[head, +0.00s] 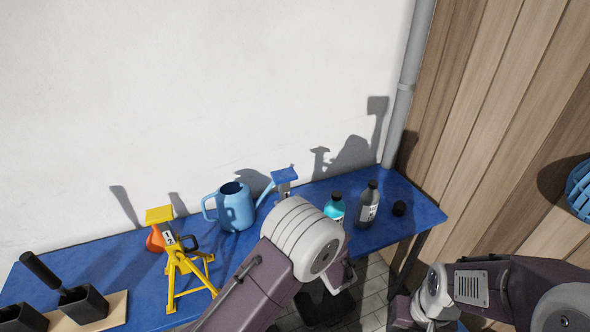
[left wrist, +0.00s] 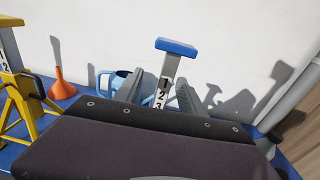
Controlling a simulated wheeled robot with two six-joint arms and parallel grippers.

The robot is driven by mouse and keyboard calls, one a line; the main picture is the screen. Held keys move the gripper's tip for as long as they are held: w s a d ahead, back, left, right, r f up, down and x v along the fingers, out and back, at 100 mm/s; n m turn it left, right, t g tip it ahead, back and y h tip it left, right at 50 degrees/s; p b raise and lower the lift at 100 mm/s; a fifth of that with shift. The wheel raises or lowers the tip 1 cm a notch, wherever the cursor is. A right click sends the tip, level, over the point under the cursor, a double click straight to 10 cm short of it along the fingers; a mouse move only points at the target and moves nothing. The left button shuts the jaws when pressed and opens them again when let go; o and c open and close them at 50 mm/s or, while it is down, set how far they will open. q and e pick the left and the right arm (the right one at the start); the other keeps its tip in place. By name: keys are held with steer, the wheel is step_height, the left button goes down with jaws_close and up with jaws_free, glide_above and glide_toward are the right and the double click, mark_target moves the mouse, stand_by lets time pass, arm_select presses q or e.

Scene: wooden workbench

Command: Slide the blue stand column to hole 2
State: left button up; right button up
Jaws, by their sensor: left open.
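The blue stand's column (left wrist: 163,88) stands upright in the left wrist view, with a flat blue top and a white strip marked 1, 2 and 3. Its lower part is hidden behind my gripper body. My left gripper (left wrist: 160,80) is open, one finger on each side of the column, with gaps visible. I cannot see the pin or holes clearly. My right gripper is out of view.
A yellow stand (head: 183,262), an orange funnel (left wrist: 60,85) and a blue watering can (head: 236,208) are to the left. A teal bottle (head: 335,207), a grey bottle (head: 369,203) and a small black object (head: 399,208) are to the right on the blue bench (head: 415,212).

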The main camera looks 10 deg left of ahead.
mark_target(286, 187)
arm_select(q)
steer(key=shift+m+t+h, duration=0.3)
steer(key=shift+m+t, duration=0.1)
steer(key=shift+t, duration=0.1)
steer(key=p+x, duration=0.1)
steer(key=x, duration=0.1)
steer(key=p+x, duration=0.1)
steer(key=x, duration=0.2)
steer(key=d+r+p+x, duration=0.1)
steer(key=x, duration=0.1)
steer(key=shift+w+a+p, duration=0.1)
steer(key=shift+w+p, duration=0.3)
steer(key=shift+w, duration=0.2)
steer(key=shift+w+a+f, duration=0.1)
steer(key=shift+w+a, duration=0.15)
steer(key=shift+w, duration=0.05)
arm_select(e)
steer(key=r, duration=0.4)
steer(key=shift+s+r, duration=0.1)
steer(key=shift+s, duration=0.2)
arm_select(q)
jaws_close()
